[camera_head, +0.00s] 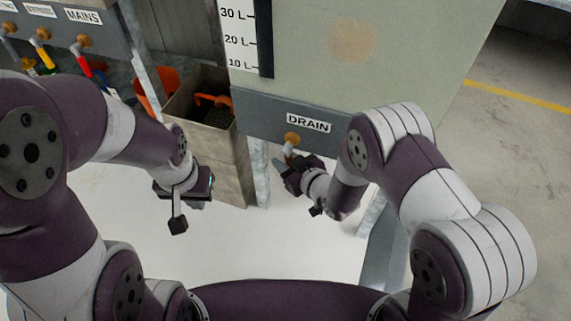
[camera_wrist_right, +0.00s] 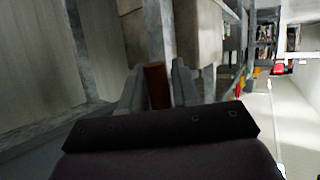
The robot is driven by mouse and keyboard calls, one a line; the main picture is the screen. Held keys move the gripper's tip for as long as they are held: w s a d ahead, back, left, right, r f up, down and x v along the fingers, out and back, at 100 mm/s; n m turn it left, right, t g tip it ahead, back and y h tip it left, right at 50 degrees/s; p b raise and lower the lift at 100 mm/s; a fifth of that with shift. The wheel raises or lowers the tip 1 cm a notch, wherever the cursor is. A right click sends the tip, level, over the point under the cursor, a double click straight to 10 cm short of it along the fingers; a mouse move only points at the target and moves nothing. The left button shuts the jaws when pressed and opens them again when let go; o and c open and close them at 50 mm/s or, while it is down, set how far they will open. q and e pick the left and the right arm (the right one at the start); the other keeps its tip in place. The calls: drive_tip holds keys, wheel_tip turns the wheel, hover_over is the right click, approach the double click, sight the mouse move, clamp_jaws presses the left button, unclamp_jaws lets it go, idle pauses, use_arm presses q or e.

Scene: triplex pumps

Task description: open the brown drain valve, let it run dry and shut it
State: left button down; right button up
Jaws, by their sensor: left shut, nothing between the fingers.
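The drain outlet (camera_head: 291,139) sticks out below the DRAIN label (camera_head: 309,123) on the grey panel. In the head view my right gripper (camera_head: 283,162) is at this outlet and its arm covers part of it. In the right wrist view a brown handle (camera_wrist_right: 156,86) stands between the two fingers of my right gripper (camera_wrist_right: 157,92). The fingers lie close along both of its sides and look shut on it. I cannot tell from these views how far the valve is turned. My left gripper (camera_head: 199,203) is shut and empty, to the left, apart from the drain.
A tank with a litre scale (camera_head: 240,40) rises above the drain panel. An open bin (camera_head: 213,140) with an orange item inside stands left of the drain. The MAINS valve (camera_head: 84,62) and other coloured valves are at upper left. Pale floor lies below.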

clamp_jaws()
drive_tip(key=shift+w+a+r+t+y+b, duration=0.1)
drive_tip(key=shift+w+a+t+y+b, duration=0.05)
drive_tip(key=shift+a+t+y+b, duration=0.3)
unclamp_jaws()
